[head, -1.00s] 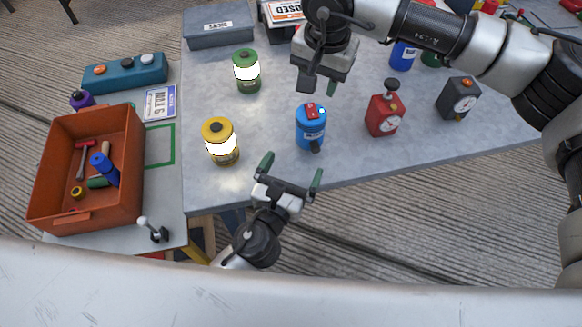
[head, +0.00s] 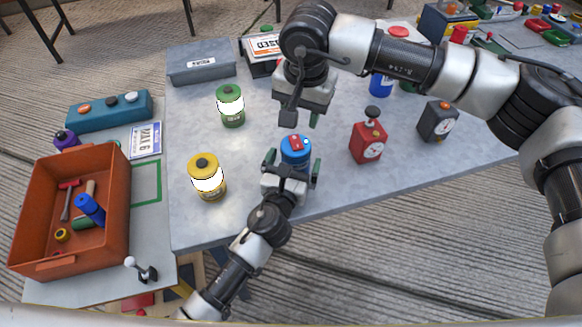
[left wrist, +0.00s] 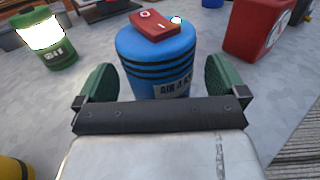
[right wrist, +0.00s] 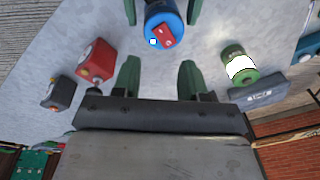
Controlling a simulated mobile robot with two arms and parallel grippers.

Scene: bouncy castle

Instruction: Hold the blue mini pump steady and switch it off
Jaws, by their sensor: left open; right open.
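The blue mini pump (head: 296,149) stands upright on the grey table, with a red rocker switch on its top and a small lit light beside the switch. My left gripper (head: 293,165) is open at table height, its green fingers on either side of the pump's lower body; in the left wrist view the pump (left wrist: 158,62) stands between the fingers, with gaps visible. My right gripper (head: 300,118) is open and empty above and behind the pump. In the right wrist view the pump's top and red switch (right wrist: 165,36) show beyond its fingertips.
A yellow lantern (head: 207,178) and a green lantern (head: 230,106) stand left of the pump. A red gauge canister (head: 368,138) and a dark gauge box (head: 438,122) stand to its right. An orange tool crate (head: 120,215) is at the left.

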